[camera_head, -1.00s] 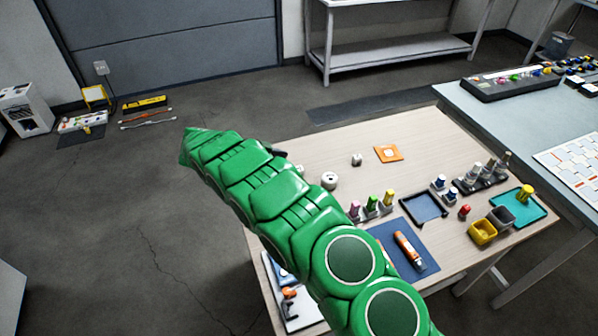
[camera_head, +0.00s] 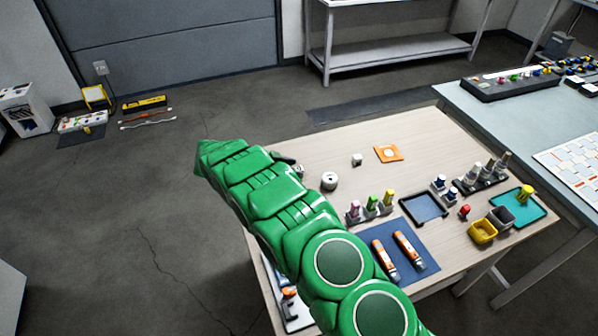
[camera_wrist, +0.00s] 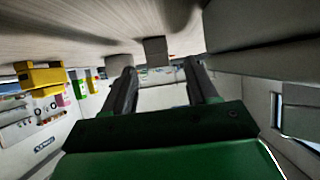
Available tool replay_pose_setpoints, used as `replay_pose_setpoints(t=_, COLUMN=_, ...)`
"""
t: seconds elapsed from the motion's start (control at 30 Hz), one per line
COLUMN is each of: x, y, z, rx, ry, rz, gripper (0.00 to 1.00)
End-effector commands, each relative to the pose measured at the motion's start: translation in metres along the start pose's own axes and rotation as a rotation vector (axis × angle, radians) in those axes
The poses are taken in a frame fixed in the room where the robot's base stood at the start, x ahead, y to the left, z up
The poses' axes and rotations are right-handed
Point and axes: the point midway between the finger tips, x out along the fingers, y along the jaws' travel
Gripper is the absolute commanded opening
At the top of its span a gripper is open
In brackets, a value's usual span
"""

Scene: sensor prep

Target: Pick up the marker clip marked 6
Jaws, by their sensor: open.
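No number 6 can be read in either view, so I cannot tell which thing is the marker clip marked 6. In the head view, a small pale block (camera_head: 357,160) and a round white piece (camera_head: 329,181) stand on the wooden table (camera_head: 320,150). A small pale piece (camera_head: 299,170) shows beside my green arm, partly hidden. My gripper (camera_wrist: 160,68) is open, its two dark fingers apart, with nothing seen held. Beyond the fingertips, a grey block (camera_wrist: 155,50) and another grey block (camera_wrist: 118,62) meet the wood surface.
An orange square (camera_head: 388,153) lies at the table's back. Pink, green and yellow pegs (camera_head: 372,203), a dark tray (camera_head: 424,207) and a blue mat (camera_head: 418,250) with two orange tools are nearer. Yellow and grey bins (camera_head: 483,232) and a teal tray (camera_head: 520,208) stand right.

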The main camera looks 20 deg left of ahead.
Motion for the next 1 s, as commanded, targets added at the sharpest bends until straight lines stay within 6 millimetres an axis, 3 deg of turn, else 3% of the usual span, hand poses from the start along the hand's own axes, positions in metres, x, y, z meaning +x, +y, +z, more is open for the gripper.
replay_pose_setpoints(t=0.13, x=0.016, y=0.0, z=0.0, rx=0.001, ry=0.0, rz=0.002, gripper=0.58)
replay_pose_setpoints(t=0.37, x=0.018, y=0.0, z=0.0, rx=0.0, ry=0.0, rz=0.001, gripper=0.58)
replay_pose_setpoints(t=0.73, x=0.018, y=0.0, z=-0.001, rx=0.0, ry=0.0, rz=0.002, gripper=0.03)
replay_pose_setpoints(t=1.0, x=0.017, y=0.0, z=-0.001, rx=0.0, ry=0.0, rz=0.002, gripper=0.0)
